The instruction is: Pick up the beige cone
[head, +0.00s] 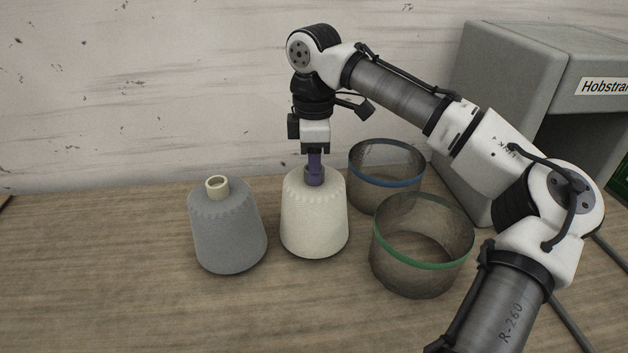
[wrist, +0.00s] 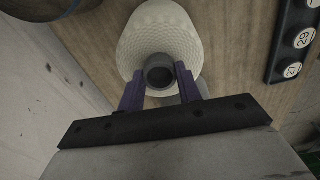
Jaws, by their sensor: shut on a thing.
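The beige cone (head: 314,222) stands upright on the wooden table, in the middle of the head view. Its narrow end with a dark purple-grey tube (head: 315,175) points up. My gripper (head: 314,163) is directly above it, pointing down, with its purple fingers at the tube. In the wrist view, the beige cone (wrist: 160,45) is at the top middle, and the two fingers (wrist: 160,84) press on either side of the dark tube. The gripper is shut on the tube. I cannot tell whether the cone's base touches the table.
A grey cone (head: 228,232) with a tan tube stands close on the left. Two mesh cylinders, one with a blue band (head: 386,182) and one with a green band (head: 424,265), stand on the right. A grey machine housing (head: 530,75) is at the back right. The front left table is clear.

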